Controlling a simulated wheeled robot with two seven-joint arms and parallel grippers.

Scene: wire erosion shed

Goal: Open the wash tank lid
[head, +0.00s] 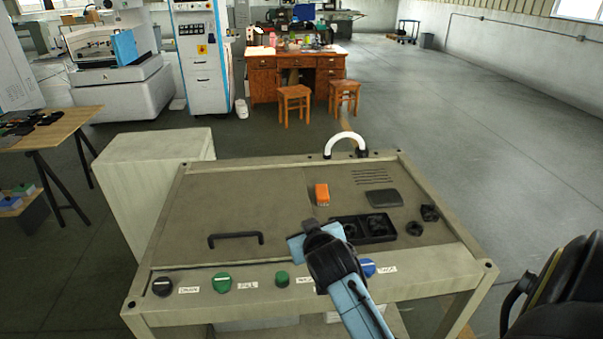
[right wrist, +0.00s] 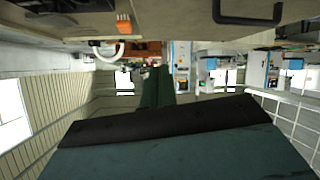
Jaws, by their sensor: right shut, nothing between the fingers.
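The wash tank (head: 455,262) is a grey-beige bench-height unit. Its flat lid (head: 235,205) lies down, level with the top, at the left part of it. A black bar handle (head: 236,239) is fixed near the lid's front edge; it also shows upside down at the top of the right wrist view (right wrist: 247,17). My right gripper (head: 308,240) is shut and empty, to the right of the handle and apart from it, over the front of the tank top. It hides part of the top and front panel. My left gripper is not in view.
Beside my right gripper are an orange block (head: 322,194), a black tray (head: 378,229) and small black parts (head: 429,213). A white curved pipe (head: 346,137) rises at the back. Coloured knobs (head: 222,282) line the front. A grey cabinet (head: 150,185) stands left.

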